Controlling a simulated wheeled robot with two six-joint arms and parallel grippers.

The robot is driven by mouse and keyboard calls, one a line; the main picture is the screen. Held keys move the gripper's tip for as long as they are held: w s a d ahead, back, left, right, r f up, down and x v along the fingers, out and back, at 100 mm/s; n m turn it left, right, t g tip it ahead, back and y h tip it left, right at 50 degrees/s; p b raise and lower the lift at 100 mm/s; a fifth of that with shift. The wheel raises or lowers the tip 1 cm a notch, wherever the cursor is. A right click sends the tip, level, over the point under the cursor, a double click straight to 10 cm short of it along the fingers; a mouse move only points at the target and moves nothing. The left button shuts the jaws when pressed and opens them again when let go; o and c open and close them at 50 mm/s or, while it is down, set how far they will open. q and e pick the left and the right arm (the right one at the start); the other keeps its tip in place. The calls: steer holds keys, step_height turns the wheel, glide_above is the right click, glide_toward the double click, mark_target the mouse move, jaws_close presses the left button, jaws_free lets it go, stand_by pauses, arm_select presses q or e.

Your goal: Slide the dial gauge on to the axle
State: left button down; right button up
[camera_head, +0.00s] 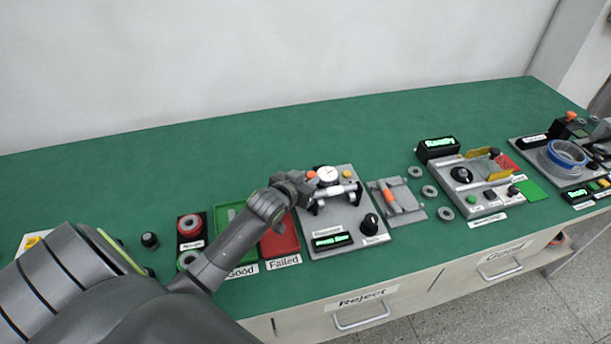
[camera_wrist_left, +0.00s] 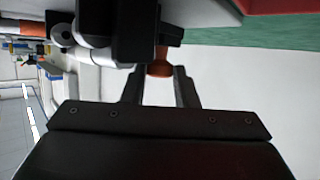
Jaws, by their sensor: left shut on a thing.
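The dial gauge (camera_head: 328,175), with a round white face, is at the grey test stand in the middle of the bench. The axle (camera_head: 336,191) is a pale rod lying across black supports on that stand, just below the gauge face. My left gripper (camera_head: 309,186) is at the stand's left side, shut on the gauge's orange part (camera_head: 311,174). I cannot tell whether gauge and axle touch. My right gripper is not in view.
The stand (camera_head: 346,222) carries a black knob (camera_head: 369,224) and a lit display (camera_head: 332,241). A red tray (camera_head: 279,242) and a green tray (camera_head: 222,216) lie to its left. A grey fixture (camera_head: 397,201) and several rings are to its right. The back of the bench is clear.

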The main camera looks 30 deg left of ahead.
arm_select(q)
steer(key=c, duration=1.5)
jaws_free()
steer(key=shift+s+d+f, duration=0.1)
steer(key=shift+f, duration=0.05)
steer(key=o, duration=0.4)
steer(key=shift+d, duration=0.15)
steer(key=shift+c, duration=0.2)
steer(key=shift+s, duration=0.1)
steer(key=shift+s+r, duration=0.15)
steer(key=shift+r, duration=0.05)
steer(key=v, duration=1.7)
steer(key=shift+r, duration=0.15)
